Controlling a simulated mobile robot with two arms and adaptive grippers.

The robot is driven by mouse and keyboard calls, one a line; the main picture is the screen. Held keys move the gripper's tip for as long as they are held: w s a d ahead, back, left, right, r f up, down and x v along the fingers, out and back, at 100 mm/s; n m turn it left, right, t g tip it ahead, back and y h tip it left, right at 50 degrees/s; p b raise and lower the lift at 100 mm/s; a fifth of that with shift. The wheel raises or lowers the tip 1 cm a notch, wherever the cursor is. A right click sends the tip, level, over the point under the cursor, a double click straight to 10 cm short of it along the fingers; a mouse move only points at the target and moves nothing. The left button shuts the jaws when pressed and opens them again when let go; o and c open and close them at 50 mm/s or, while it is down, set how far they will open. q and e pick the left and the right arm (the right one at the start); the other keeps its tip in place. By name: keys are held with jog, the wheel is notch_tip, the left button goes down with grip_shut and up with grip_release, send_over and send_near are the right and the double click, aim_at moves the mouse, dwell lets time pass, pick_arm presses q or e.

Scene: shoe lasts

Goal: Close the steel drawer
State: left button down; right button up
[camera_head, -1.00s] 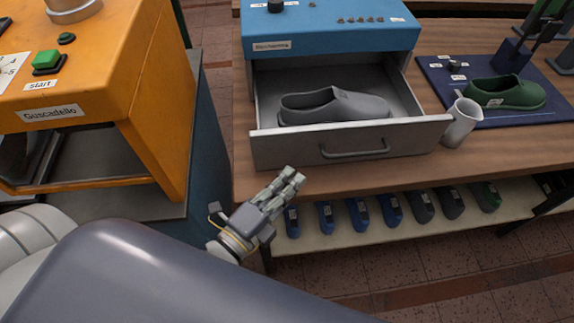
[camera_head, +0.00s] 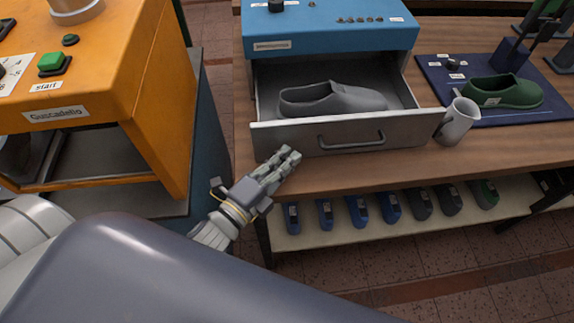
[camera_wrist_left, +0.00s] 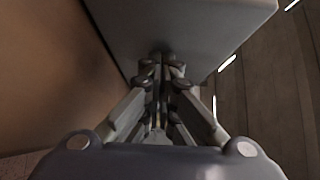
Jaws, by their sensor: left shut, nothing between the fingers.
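The steel drawer (camera_head: 300,139) stands open, pulled out of the blue machine (camera_head: 330,28) on the wooden table. It has a bar handle (camera_head: 351,142) on its front panel. A grey shoe (camera_head: 332,100) lies inside it. My left gripper (camera_head: 290,157) is shut and empty, with its fingertips at the lower left part of the drawer front. In the left wrist view the closed fingers (camera_wrist_left: 160,60) point at the drawer's grey front panel (camera_wrist_left: 180,25). I cannot tell whether they touch it. My right gripper is not in view.
A grey jug (camera_head: 457,121) stands close to the drawer's right end. A green shoe (camera_head: 503,91) lies on a blue mat (camera_head: 480,119) farther right. An orange machine (camera_head: 130,60) stands at the left. Several blue and grey shoe lasts (camera_head: 358,211) line the lower shelf.

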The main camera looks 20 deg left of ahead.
aim_at(279, 117)
pick_arm(q)
jog(key=w+a, duration=0.2)
jog(key=w, duration=0.2)
jog(key=w+a, duration=0.3)
jog(key=w, duration=0.2)
jog(key=w+a, duration=0.2)
jog(key=w, duration=0.3)
jog(key=shift+w+a+p, duration=0.1)
jog(key=shift+a+p, duration=0.1)
jog(key=shift+p, duration=0.1)
jog(key=shift+f, duration=0.1)
